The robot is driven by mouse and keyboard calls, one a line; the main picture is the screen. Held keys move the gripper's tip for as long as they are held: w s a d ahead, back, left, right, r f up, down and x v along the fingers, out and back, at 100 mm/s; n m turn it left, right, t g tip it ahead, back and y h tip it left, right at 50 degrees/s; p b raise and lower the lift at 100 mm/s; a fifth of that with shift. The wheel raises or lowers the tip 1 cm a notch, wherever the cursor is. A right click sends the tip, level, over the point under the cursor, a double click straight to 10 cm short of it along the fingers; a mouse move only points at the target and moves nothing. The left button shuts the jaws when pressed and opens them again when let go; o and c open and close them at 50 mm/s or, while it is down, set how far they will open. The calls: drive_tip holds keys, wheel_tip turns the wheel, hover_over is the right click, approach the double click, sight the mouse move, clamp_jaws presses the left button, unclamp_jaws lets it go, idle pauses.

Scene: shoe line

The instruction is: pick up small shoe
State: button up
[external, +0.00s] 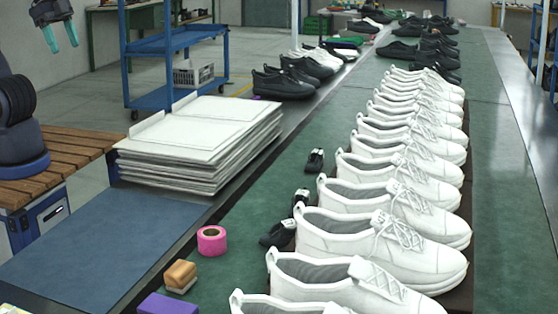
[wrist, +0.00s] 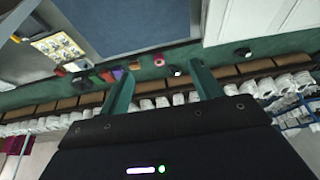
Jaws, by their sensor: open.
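Small black shoes lie on the green belt beside the row of white shoes: one farther back (external: 315,160), one in the middle (external: 300,198) and one nearest (external: 277,235). Small dark items, probably these shoes, also show in the wrist view, at the right (wrist: 243,52) and near the right finger (wrist: 176,71). My gripper (external: 60,42) is raised at the upper left in the external view, far from the shoes. Its teal fingers are spread and empty in the wrist view (wrist: 162,72).
Large white shoes (external: 380,248) line the belt. A pink tape roll (external: 211,240), a tan-brown block (external: 180,276) and a purple block (external: 168,304) sit nearer. White boards (external: 200,140) are stacked left. The blue mat (external: 100,245) is clear.

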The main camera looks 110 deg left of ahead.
drive_tip(key=w+a+r+m+g, duration=0.1)
drive_tip(key=w+a+r+m, duration=0.2)
drive_tip(key=w, duration=0.7)
drive_tip(key=w+a+r+m, duration=0.2)
drive_tip(key=w+a, duration=0.2)
drive_tip(key=w, duration=0.5)
drive_tip(key=w+a+f+m+g, duration=0.1)
drive_tip(key=w+a+f+m, duration=0.1)
drive_tip(key=w+a, duration=0.55)
drive_tip(key=w+a+f+m+g, duration=0.1)
drive_tip(key=w+a+f+m, duration=0.2)
drive_tip(key=w, duration=0.8)
drive_tip(key=m+g, duration=0.2)
drive_tip(key=m, duration=0.7)
hover_over(316, 153)
drive_tip(key=f, duration=3.2)
drive_tip(key=shift+w+d+f, duration=0.3)
drive_tip(key=shift+w+f, duration=0.05)
drive_tip(key=shift+f, duration=0.05)
wheel_tip(316, 153, down, 5)
drive_tip(key=shift+f, duration=0.15)
drive_tip(key=shift+s+a+f, duration=0.1)
drive_tip(key=shift+s+f, duration=0.05)
drive_tip(key=shift+f, duration=0.7)
drive_tip(key=shift+s+a+f, duration=0.1)
drive_tip(key=shift+f, duration=0.75)
drive_tip(key=shift+s+a+f, duration=0.1)
drive_tip(key=shift+s+f, duration=0.05)
drive_tip(key=shift+f, duration=0.7)
drive_tip(key=c, duration=1.1)
